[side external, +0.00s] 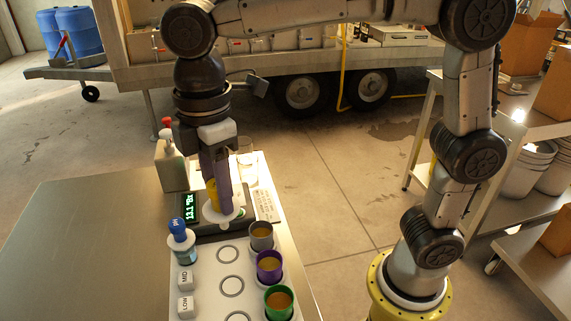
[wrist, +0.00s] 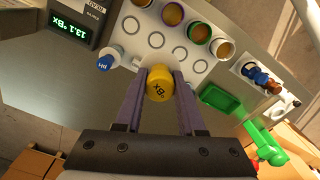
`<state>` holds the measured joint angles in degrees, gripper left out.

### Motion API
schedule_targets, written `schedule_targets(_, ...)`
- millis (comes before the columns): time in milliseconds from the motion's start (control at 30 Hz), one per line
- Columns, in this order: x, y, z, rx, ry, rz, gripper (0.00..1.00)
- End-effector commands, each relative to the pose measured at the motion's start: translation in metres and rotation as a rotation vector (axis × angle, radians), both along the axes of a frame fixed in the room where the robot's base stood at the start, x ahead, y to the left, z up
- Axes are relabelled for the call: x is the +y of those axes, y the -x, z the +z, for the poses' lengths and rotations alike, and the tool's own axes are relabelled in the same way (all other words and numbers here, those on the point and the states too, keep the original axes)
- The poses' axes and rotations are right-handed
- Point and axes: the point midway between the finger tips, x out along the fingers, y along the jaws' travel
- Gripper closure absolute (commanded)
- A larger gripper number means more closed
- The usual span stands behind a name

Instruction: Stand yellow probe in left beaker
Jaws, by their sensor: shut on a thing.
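My gripper (side external: 220,203) is shut on the yellow probe (wrist: 159,84), whose round cap marked "°Bx" shows between the fingertips in the wrist view. In the side view the fingers point down in front of the meter and mostly hide the probe; its lower end is not clear. Cups with amber liquid stand in a row: grey (side external: 261,236), purple (side external: 270,266) and green (side external: 279,302). Another cup (wrist: 223,48) shows beyond the green one in the wrist view. I cannot tell which vessel is the left beaker.
A blue-capped pH probe (side external: 179,230) stands in a bottle at the panel's left edge. The meter (side external: 190,206) reads 13.1 °Bx. A pump bottle (side external: 170,165) and clear glassware (side external: 246,157) stand behind. A green tray (wrist: 220,99) lies at right. The steel table at left is bare.

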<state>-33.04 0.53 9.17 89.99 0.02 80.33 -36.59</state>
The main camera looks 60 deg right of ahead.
Motion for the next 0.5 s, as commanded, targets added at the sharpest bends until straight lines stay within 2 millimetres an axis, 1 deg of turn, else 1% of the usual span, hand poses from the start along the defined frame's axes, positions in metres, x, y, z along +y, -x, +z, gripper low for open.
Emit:
schedule_targets(33, 0.025, -0.004, -0.007, 0.004, 0.003, 0.039, 1.00)
schedule_targets(67, 0.038, -0.005, -0.011, 0.005, 0.004, 0.057, 1.00)
schedule_targets(100, 0.056, -0.006, -0.016, 0.004, 0.003, 0.083, 1.00)
schedule_targets(167, 0.081, -0.005, -0.025, 0.003, 0.003, 0.124, 1.00)
schedule_targets(200, 0.097, -0.002, -0.031, 0.003, 0.003, 0.151, 1.00)
schedule_targets(300, 0.131, 0.008, -0.048, 0.003, 0.002, 0.220, 1.00)
schedule_targets(400, 0.155, 0.021, -0.064, 0.002, 0.002, 0.278, 1.00)
schedule_targets(500, 0.169, 0.033, -0.076, 0.000, 0.001, 0.319, 1.00)
